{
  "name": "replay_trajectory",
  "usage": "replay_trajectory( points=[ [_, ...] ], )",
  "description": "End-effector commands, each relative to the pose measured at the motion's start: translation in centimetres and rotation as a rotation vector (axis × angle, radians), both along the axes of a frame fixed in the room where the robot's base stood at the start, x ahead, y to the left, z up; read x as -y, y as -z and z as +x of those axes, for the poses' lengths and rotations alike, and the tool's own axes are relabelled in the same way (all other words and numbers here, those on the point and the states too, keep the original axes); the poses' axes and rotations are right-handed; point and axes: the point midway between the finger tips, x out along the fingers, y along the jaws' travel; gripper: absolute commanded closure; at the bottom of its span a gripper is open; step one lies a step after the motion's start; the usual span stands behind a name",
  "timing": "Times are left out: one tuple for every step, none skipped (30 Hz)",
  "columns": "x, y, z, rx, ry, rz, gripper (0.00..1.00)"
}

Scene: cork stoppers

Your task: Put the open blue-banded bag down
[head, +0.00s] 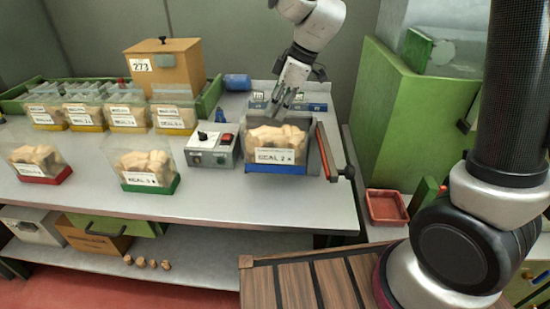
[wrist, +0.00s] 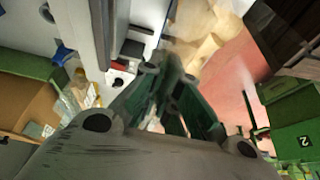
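The blue-banded bag (head: 272,168) is clear, full of corks, and has a white label reading SEAL 2. It is upright, at the front right of the grey table, between the small control box and the red-handled bar. I cannot tell whether its base touches the table. My gripper (head: 283,104) points down at the bag's top rear edge. Its fingers are close together and look shut on the thin bag wall. In the wrist view, the gripper (wrist: 170,76) shows with corks (wrist: 200,38) just beyond the fingertips. The bag's rear side is hidden.
A control box (head: 212,146) stands left of the bag, and a red-handled bar (head: 332,153) close at its right. Green-banded (head: 147,172) and red-banded (head: 40,164) bags stand further left. A green cabinet (head: 405,115) and red tray (head: 386,206) are at right. The table front is bare.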

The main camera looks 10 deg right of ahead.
Motion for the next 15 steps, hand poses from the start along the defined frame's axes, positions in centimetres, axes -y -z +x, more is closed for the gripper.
replay_trajectory(
  points=[
    [0.1, 1.1, -0.1, -0.005, 0.003, -0.002, 1.0],
    [0.0, 1.8, -0.1, -0.005, 0.001, -0.001, 1.0],
    [0.0, 2.5, -0.1, -0.004, 0.002, -0.001, 1.0],
    [0.0, 3.0, -0.1, -0.003, 0.001, -0.001, 1.0],
    [0.0, 3.4, 0.0, -0.002, 0.002, -0.002, 1.0],
    [0.0, 3.8, 0.0, -0.003, 0.002, 0.0, 1.0],
    [0.0, 4.0, 0.0, -0.002, 0.001, 0.0, 1.0],
    [0.0, 4.2, 0.0, 0.0, 0.001, 0.0, 1.0],
    [0.0, 4.5, 0.0, 0.0, 0.001, 0.0, 1.0],
    [0.0, 4.8, 0.0, -0.001, 0.002, 0.0, 1.0],
    [0.0, 5.1, 0.0, -0.002, 0.002, -0.001, 1.0],
    [0.0, 5.7, -0.1, -0.003, 0.002, -0.001, 1.0],
    [0.1, 6.2, 0.0, -0.003, 0.001, -0.001, 1.0],
    [0.0, 6.6, 0.0, -0.003, 0.002, -0.001, 1.0],
    [0.0, 7.3, -0.1, -0.004, 0.002, 0.0, 1.0]
  ],
)
